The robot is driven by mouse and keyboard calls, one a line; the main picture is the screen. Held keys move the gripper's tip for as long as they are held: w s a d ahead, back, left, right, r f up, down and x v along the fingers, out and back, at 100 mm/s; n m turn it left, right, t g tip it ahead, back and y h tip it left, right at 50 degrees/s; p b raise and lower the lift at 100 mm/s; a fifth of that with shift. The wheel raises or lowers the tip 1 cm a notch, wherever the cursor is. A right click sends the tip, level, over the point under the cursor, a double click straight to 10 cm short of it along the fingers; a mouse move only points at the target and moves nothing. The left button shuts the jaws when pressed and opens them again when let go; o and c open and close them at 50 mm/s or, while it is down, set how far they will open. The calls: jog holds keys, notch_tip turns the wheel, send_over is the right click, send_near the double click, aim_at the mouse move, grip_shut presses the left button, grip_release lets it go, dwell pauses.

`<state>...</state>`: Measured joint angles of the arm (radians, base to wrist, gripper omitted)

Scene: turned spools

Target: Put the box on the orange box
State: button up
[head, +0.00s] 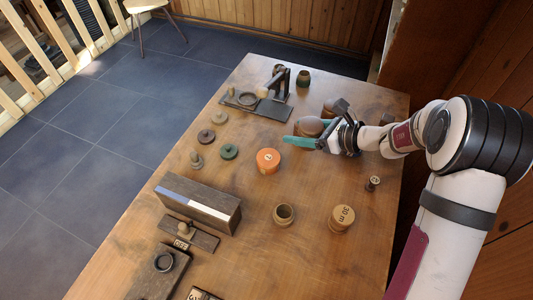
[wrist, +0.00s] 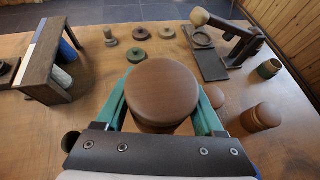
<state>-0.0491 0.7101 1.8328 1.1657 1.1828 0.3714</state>
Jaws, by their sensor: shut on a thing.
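My gripper (head: 305,140) has teal fingers shut on a round brown wooden box (wrist: 162,88), one finger on each side of it. In the head view the held brown box (head: 308,125) shows partly behind the near finger. The orange box (head: 268,158) is a low round one with a pale marked disc on top. It stands on the table, lower left of my gripper in the head view, with nothing on it. I cannot make it out in the wrist view, where the held box covers the middle.
A dark stand with a ring (head: 246,99) lies at the back. Small discs (head: 229,151) and a peg (head: 196,160) stand left of the orange box. A long dark shelf (head: 215,210), an open cup (head: 284,214) and a "30 m" round box (head: 342,218) stand nearer. Another brown box (wrist: 262,117) is beside my gripper.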

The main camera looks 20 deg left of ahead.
send_over(261, 153)
notch_tip(261, 153, down, 6)
jog(key=shift+f, duration=2.2)
jog(key=o, duration=1.4)
jog(key=shift+f, duration=0.1)
jog(key=shift+r, duration=0.2)
jog(key=v, duration=1.2)
jog(key=s+d+r+n+g+h, duration=0.1)
jog(key=s+d+r+n+g, duration=0.15)
jog(key=s+r+n, duration=0.6)
jog(key=s+d+r+n+h, duration=0.1)
jog(key=s+d+n+h, duration=0.1)
jog(key=s+d, duration=0.3)
jog(key=s+d+r+n+h, duration=0.1)
jog(key=s+d+h, duration=0.3)
jog(key=s, duration=0.4)
jog(key=s+d+r+n+h, duration=0.1)
jog(key=s+d+n+h, duration=0.2)
jog(key=s+d, duration=0.3)
jog(key=shift+s+d+n+g, duration=0.2)
jog(key=shift+s+n+g, duration=0.05)
jog(key=shift+s, duration=0.15)
